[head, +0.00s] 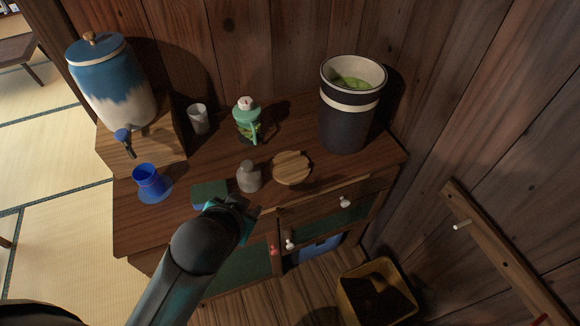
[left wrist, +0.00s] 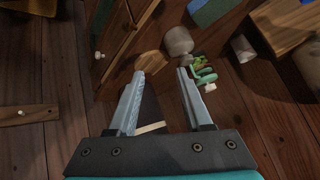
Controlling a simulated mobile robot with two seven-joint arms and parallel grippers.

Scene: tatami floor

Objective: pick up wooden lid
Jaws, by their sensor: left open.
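The wooden lid (head: 291,168) is a round, light brown disc lying on the dark wooden cabinet top, right of a small grey jar (head: 249,177). In the left wrist view the lid (left wrist: 152,63) shows just beyond the left fingertip, partly covered by it. My left gripper (head: 243,213) is near the cabinet's front edge, in front of and to the left of the lid. In the left wrist view its two fingers (left wrist: 166,74) are apart with nothing held between them. My right gripper is not in view.
A dark crock (head: 349,125) stands behind the lid. An open bin (head: 376,292) stands on the floor.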

